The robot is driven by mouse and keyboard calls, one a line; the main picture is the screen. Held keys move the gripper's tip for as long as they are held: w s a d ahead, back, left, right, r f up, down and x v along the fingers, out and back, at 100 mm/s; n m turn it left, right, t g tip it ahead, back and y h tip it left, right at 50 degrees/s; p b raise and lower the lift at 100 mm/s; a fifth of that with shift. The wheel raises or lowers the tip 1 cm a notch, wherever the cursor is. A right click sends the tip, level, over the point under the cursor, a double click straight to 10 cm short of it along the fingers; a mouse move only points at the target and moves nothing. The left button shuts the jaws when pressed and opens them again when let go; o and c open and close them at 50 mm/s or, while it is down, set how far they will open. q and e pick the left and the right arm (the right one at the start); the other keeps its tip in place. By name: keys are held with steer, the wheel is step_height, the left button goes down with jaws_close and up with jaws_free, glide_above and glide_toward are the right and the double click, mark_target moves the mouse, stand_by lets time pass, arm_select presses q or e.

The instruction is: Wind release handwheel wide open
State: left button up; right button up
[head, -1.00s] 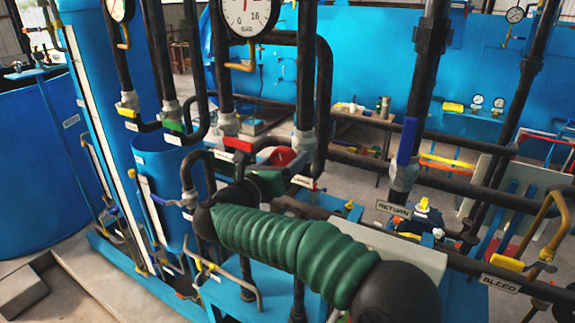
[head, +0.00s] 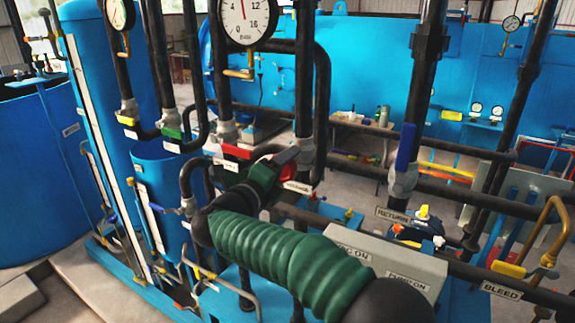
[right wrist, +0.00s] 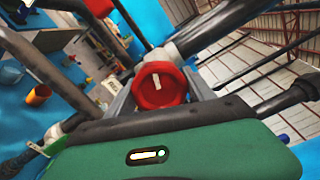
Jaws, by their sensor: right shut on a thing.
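The red release handwheel (right wrist: 160,86) with a white mark on its face sits between the grey fingers of my right gripper (right wrist: 160,95) in the right wrist view. In the head view the right gripper (head: 286,160) is at the handwheel (head: 268,150), on the dark pipework below the large gauge. The gripper is shut on the handwheel. Its green body and fingers hide part of the wheel. My left gripper is not in view.
A large pressure gauge (head: 249,18) hangs above the pipes. A blue-handled valve (head: 405,150) is to the right. A grey box (head: 385,265) stands beside my arm. Dark vertical pipes (head: 305,80) crowd close behind the gripper. A small white label (head: 297,187) is just below it.

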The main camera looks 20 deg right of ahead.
steer(key=n+p, duration=0.1)
steer(key=n, duration=0.1)
steer(key=n+p, duration=0.1)
steer(key=n, duration=0.2)
steer(key=shift+a+n+p, duration=0.25)
steer(key=shift+n+p, duration=0.15)
steer(key=n+p, duration=0.4)
steer(key=n, duration=0.1)
steer(key=shift+f+n, duration=0.15)
steer(key=shift+n, duration=0.15)
steer(key=n+p, duration=0.2)
steer(key=shift+a+n, duration=0.15)
steer(key=shift+n, duration=0.15)
steer(key=n+p, duration=0.3)
steer(key=shift+s+n+p, duration=0.1)
steer(key=shift+n+p, duration=0.2)
steer(key=shift+p, duration=0.05)
steer(key=n+p, duration=0.2)
steer(key=n, duration=0.1)
steer(key=shift+f+p, duration=0.1)
steer(key=shift+p, duration=0.3)
steer(key=shift+f+n+p, duration=0.1)
steer(key=shift+n+p, duration=0.6)
steer(key=shift+n, duration=0.2)
steer(key=o, duration=1.2)
steer(key=shift+c, duration=0.2)
steer(key=shift+o, duration=1)
